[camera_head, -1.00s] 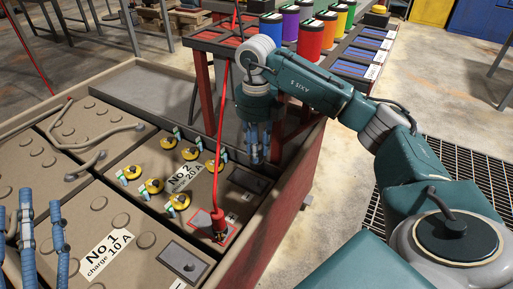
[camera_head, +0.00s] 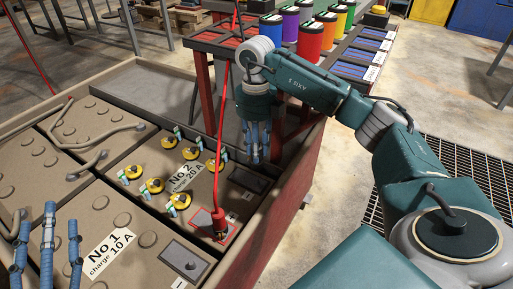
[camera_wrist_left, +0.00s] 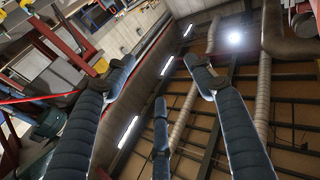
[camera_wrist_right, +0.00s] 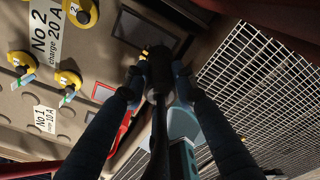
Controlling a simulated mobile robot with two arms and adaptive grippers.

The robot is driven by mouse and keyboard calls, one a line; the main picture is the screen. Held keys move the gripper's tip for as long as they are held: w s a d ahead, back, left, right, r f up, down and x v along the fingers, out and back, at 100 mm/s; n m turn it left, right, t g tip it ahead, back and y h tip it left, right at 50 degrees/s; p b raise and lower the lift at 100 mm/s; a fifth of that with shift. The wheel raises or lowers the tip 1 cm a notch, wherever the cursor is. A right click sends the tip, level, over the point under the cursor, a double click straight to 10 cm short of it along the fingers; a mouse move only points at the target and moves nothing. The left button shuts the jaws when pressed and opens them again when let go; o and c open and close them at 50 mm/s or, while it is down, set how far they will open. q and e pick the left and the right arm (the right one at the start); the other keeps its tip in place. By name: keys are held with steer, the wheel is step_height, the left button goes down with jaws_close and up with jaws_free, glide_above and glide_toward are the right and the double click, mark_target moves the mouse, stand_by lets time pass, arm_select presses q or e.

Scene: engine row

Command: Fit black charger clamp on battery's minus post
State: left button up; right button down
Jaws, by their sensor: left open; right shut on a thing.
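My right gripper (camera_head: 254,152) hangs over the right edge of the battery marked No 2 (camera_head: 150,162). In the right wrist view its fingers are shut on the black charger clamp (camera_wrist_right: 158,72). The clamp's front end overlaps the edge of a dark rectangular terminal pad (camera_wrist_right: 143,30); whether it touches the post is hidden. In the head view that pad (camera_head: 247,180) lies just below my right fingers. The red clamp (camera_head: 219,221) stands on the other pad, outlined in red, with its red cable rising. My left gripper (camera_head: 48,228) is open and empty at the lower left.
The battery marked No 1 (camera_head: 138,226) is in front, with its own terminal pad (camera_head: 184,264). Yellow caps (camera_head: 153,185) stand on No 2. The red crate wall (camera_head: 283,205) borders the batteries on the right. Coloured cans (camera_head: 310,38) stand on a rack behind.

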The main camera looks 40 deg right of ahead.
mark_target(256, 166)
steer(key=shift+n+p, duration=0.3)
steer(key=shift+g+p, duration=0.35)
steer(key=shift+g, duration=0.05)
arm_select(q)
step_height(256, 166, down, 9)
steer(key=a+g+y, duration=0.1)
steer(key=g+y, duration=0.1)
steer(key=g, duration=0.2)
arm_select(e)
steer(key=shift+f+n, duration=0.1)
steer(key=shift+n, duration=0.2)
steer(key=shift+f, duration=0.15)
steer(key=shift+f+b, duration=0.3)
steer(key=shift+f, duration=1.15)
steer(key=shift+f+b, duration=0.8)
steer(key=shift+f, duration=1.1)
arm_select(q)
step_height(256, 166, up, 13)
steer(key=d+t+h, duration=0.1)
steer(key=t+h, duration=0.1)
steer(key=t, duration=0.4)
steer(key=shift+s+d+h, duration=0.25)
steer(key=shift+s+h, duration=0.15)
arm_select(e)
steer(key=shift+f, duration=0.25)
arm_select(q)
steer(key=shift+a+f, duration=0.1)
